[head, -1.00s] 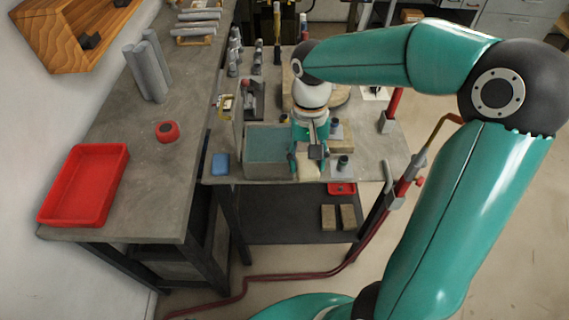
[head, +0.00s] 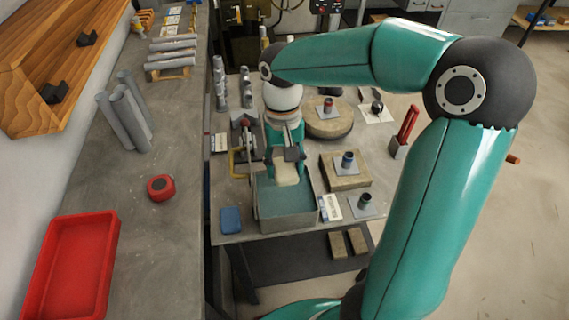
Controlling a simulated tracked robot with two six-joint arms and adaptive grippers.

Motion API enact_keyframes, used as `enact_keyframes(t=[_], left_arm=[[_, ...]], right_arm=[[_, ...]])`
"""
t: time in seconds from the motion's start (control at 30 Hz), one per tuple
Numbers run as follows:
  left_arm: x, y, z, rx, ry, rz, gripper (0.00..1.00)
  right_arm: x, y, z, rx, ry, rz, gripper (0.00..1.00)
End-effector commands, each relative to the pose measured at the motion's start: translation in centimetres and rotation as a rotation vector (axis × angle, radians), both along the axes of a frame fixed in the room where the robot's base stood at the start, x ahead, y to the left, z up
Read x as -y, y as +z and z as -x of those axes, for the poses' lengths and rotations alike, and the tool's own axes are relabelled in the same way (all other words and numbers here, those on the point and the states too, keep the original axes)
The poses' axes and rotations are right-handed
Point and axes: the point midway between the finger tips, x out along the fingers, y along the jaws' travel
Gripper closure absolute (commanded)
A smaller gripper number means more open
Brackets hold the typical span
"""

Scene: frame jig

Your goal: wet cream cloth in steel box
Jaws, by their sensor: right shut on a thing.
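The steel box (head: 287,222) stands near the front edge of the smaller table and holds blue-green water (head: 284,197). My right gripper (head: 285,168) points down over the back part of the box. It is shut on the cream cloth (head: 286,173), which hangs between its fingers. The cloth's lower end is over or at the water; I cannot tell whether it touches. My left gripper is not in view.
A blue sponge-like block (head: 231,220) lies left of the box. Right of it are a white card (head: 331,207), a small plate with a dark post (head: 364,203) and a wooden block with a fitting (head: 346,170). A red tray (head: 72,265) and red tape measure (head: 160,187) sit on the left bench.

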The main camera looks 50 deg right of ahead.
Motion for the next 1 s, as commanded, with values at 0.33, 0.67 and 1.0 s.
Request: enact_keyframes(t=[0.33, 0.67, 1.0], left_arm=[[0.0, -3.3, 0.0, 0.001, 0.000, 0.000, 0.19], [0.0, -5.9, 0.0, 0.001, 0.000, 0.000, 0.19], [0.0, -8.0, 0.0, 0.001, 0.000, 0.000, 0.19]], right_arm=[[-0.1, -3.8, 0.0, 0.000, 0.001, 0.000, 0.73], [0.0, -7.1, 0.0, 0.000, 0.001, 0.001, 0.73], [0.0, -9.8, 0.0, 0.000, 0.001, 0.001, 0.73]])
